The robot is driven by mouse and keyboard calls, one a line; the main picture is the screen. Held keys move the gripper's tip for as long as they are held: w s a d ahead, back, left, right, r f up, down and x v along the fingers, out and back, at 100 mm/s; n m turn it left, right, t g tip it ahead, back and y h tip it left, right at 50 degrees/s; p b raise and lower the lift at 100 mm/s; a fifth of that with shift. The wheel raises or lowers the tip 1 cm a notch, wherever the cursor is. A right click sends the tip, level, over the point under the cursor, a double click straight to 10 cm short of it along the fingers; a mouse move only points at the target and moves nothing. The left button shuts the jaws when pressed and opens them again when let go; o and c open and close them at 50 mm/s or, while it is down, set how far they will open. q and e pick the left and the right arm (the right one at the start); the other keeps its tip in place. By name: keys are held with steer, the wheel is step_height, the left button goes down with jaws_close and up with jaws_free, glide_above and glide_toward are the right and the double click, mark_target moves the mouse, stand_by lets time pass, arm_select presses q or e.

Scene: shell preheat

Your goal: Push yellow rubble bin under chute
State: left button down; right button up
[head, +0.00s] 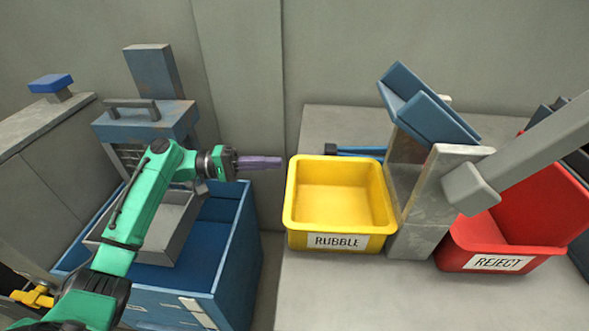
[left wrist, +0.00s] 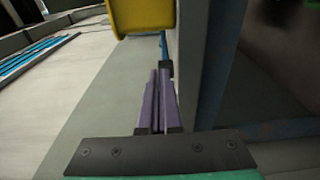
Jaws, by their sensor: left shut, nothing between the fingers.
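The yellow rubble bin (head: 338,241) stands upright and empty on the grey bench, its RUBBLE label facing me. Its right side is close beside the grey stand under the tilted blue chute (head: 428,116). The chute's lower end is above and right of the bin. My left gripper (head: 279,162) is shut and empty, its purple fingers pointing right at the bin's back left corner. I cannot tell whether they touch it. In the left wrist view, part of the bin (left wrist: 143,17) shows beyond the fingers (left wrist: 155,85). My right gripper is out of view.
A red REJECT bin (head: 510,249) stands right of the chute stand, beneath a thick grey bar (head: 535,138). A blue rod (head: 358,151) lies behind the yellow bin. A blue cart (head: 238,245) with a grey tray is at left. The bench front is clear.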

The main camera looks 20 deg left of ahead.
mark_target(298, 174)
arm_select(q)
steer(key=d, duration=0.2)
steer(key=d+p, duration=0.1)
steer(key=d, duration=0.3)
steer(key=shift+s+d, duration=0.35)
steer(key=shift+s+d+p, duration=0.2)
steer(key=shift+s+p, duration=0.1)
steer(key=shift+s, duration=0.1)
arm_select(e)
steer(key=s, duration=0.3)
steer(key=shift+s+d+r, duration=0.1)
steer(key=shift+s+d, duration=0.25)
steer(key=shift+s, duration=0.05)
arm_select(q)
steer(key=shift+f, duration=0.1)
